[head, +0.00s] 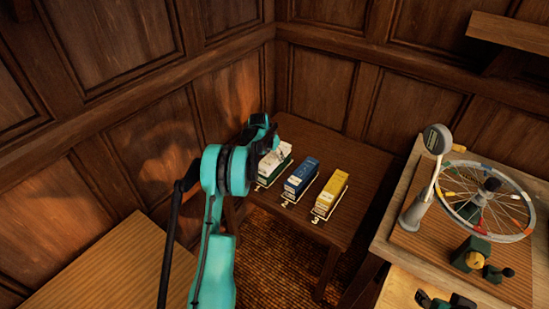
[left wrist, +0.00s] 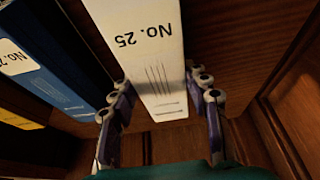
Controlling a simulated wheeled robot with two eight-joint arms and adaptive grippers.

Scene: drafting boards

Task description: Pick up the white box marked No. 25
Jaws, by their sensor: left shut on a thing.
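The white box marked No. 25 (left wrist: 145,50) fills the upper middle of the left wrist view, with its label upside down there. My left gripper (left wrist: 160,95) has its fingers on both sides of this box and is shut on it. In the head view the white box (head: 274,160) is at the left end of a row on the small dark table, partly hidden by my left gripper (head: 262,140). I cannot tell whether it is lifted off its place.
A blue box (head: 301,175) and a yellow box (head: 330,193) stand right of the white one, by marks 2 and 3 on the dark table (head: 345,160). Panelled walls close in behind and left. A workbench at right carries a spoked wheel (head: 485,200).

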